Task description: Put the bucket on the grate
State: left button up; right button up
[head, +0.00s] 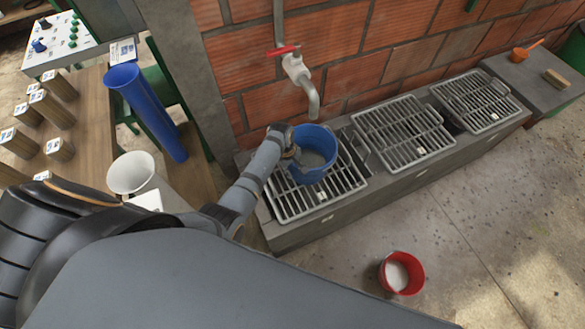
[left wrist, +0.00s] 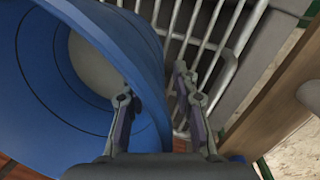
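The blue bucket (head: 315,156) stands on the leftmost metal grate (head: 346,176), below the tap, and looks about upright. Its inside shows a pale grey bottom or contents. In the left wrist view the bucket (left wrist: 40,70) fills the left side, with grate bars (left wrist: 200,25) beyond it. My left gripper (head: 291,152) is at the bucket's left rim. In the left wrist view its fingers (left wrist: 155,95) are spread, one over the bucket's inside and one outside the wall, with a visible gap. My right gripper is not in view.
A tap with a red handle (head: 284,50) hangs from the brick wall above the bucket. Two more grates (head: 402,127) (head: 474,98) lie to the right. A red bucket (head: 402,272) with white contents stands on the floor. A blue tube (head: 146,112) and white cup (head: 131,173) stand left.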

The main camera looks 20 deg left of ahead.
pick_arm(q)
notch_tip(320, 180, up, 12)
jog(key=a+p, duration=0.1)
jog(key=p, duration=0.1)
jog(key=shift+s+a+p, duration=0.3)
jog(key=shift+s+a, duration=0.05)
jog(key=shift+a, duration=0.05)
jog(key=shift+f, duration=0.1)
jog(key=shift+s, duration=0.1)
